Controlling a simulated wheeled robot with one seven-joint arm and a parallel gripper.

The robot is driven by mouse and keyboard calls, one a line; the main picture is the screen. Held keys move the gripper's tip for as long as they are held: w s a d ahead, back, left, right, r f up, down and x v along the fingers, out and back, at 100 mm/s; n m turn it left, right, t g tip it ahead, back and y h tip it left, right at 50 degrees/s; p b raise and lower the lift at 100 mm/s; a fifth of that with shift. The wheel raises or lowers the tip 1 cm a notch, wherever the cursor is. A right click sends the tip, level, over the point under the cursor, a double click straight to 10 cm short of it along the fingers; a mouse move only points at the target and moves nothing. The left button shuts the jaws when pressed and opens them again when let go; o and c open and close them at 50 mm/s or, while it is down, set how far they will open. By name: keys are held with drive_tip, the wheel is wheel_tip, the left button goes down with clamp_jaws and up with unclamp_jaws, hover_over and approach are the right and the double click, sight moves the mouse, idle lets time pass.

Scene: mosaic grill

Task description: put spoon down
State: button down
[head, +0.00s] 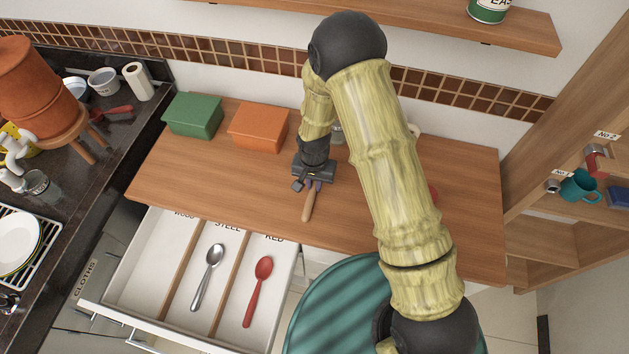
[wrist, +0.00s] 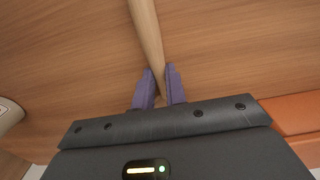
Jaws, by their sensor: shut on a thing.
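My gripper (head: 314,183) is shut on a wooden spoon (head: 309,205) above the front part of the wooden counter (head: 200,185). In the wrist view, the purple fingers (wrist: 160,88) pinch the spoon's pale handle (wrist: 146,30). The spoon's far end is out of the wrist view. I cannot tell whether the spoon touches the counter. An open drawer (head: 160,322) below has compartments labelled wood, steel and red. The wood compartment (head: 155,265) is empty. A steel spoon (head: 208,275) lies in the steel compartment and a red spoon (head: 257,290) in the red one.
A green box (head: 193,115) and an orange box (head: 258,127) stand at the back of the counter. A round teal surface (head: 335,310) is in front, right of the drawer. The counter's left front is clear. My arm hides part of its right side.

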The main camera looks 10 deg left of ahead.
sight(314, 185)
drive_tip(key=shift+f, duration=0.15)
drive_tip(key=c, duration=1.4)
unclamp_jaws()
drive_tip(key=shift+c, duration=0.2)
wheel_tip(314, 185, up, 12)
drive_tip(key=b, duration=0.2)
drive_tip(key=shift+r+b, duration=0.2)
drive_tip(key=shift+b, duration=0.15)
